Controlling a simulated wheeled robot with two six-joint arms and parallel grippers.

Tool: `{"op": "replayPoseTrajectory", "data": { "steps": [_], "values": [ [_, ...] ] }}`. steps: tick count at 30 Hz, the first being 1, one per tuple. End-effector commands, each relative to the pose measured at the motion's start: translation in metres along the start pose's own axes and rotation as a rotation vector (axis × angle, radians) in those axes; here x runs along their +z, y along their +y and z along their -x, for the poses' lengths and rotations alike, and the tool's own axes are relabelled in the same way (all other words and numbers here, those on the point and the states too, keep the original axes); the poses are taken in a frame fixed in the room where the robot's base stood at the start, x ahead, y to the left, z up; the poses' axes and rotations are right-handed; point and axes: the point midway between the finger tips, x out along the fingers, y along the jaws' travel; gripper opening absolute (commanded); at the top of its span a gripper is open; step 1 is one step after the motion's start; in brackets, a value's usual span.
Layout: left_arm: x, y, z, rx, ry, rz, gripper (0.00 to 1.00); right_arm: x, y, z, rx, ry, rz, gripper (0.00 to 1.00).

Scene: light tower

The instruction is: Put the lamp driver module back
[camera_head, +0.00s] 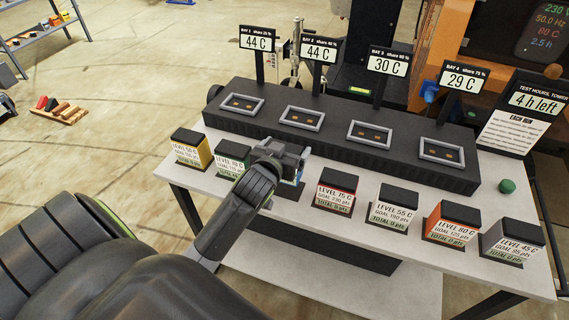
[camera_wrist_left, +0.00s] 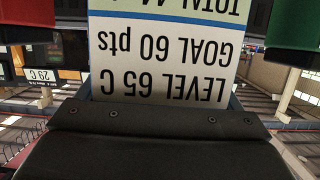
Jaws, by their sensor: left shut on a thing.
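My left gripper (camera_head: 288,160) is shut on a blue-edged module (camera_head: 291,181) at the front of the bench, between the green module (camera_head: 233,158) and the red module (camera_head: 336,190). In the left wrist view the held module (camera_wrist_left: 168,55) fills the upper middle, its white label upside down, reading "LEVEL 65 C, GOAL 60 pts". My gripper and arm hide most of it in the head view. I cannot tell whether its base touches the bench. My right gripper is not in view.
Yellow (camera_head: 190,149), light grey (camera_head: 391,207), orange (camera_head: 452,223) and grey (camera_head: 512,241) modules share the front row. Behind is a black rack (camera_head: 345,155) with empty framed bays under temperature signs. A green ball-shaped button (camera_head: 507,186) is at the right.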

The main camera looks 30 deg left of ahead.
Motion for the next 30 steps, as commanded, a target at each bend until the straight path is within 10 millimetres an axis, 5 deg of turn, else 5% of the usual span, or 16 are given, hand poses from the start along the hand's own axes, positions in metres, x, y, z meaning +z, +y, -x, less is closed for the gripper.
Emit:
{"op": "replayPoseTrajectory", "data": {
  "steps": [12,24,25,30],
  "values": [
    [0.042,0.001,-0.013,0.002,0.004,0.001,0.46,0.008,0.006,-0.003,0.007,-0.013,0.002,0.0],
    [0.047,0.001,-0.015,0.002,0.005,0.001,0.46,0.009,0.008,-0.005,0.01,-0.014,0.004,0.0],
    [0.049,0.0,-0.015,0.001,0.001,0.001,0.88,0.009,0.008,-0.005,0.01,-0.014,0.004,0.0],
    [0.049,0.0,-0.015,0.001,0.001,0.001,1.0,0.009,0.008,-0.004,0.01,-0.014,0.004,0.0]
  ]
}}
